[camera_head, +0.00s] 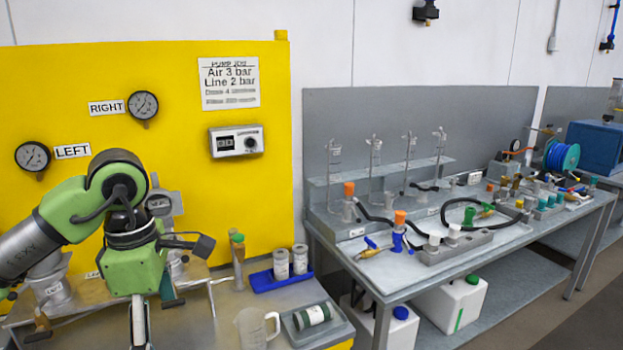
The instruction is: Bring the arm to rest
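My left arm (118,190), green and grey, comes in from the left edge and bends down in front of the yellow panel. Its wrist hangs over the left bench. Below the wrist, part of my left gripper (138,325) shows at the bottom edge. The fingertips are cut off or too unclear to tell open from shut, and I see no object in them. My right arm and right gripper are not in view.
The left bench bears a clear jug (251,328), a dark green cylinder in a grey tray (290,328) and two pale canisters in a blue tray (262,285). Pump-like metal fittings stand behind my arm. A crowded grey workbench (400,268) stands to the right.

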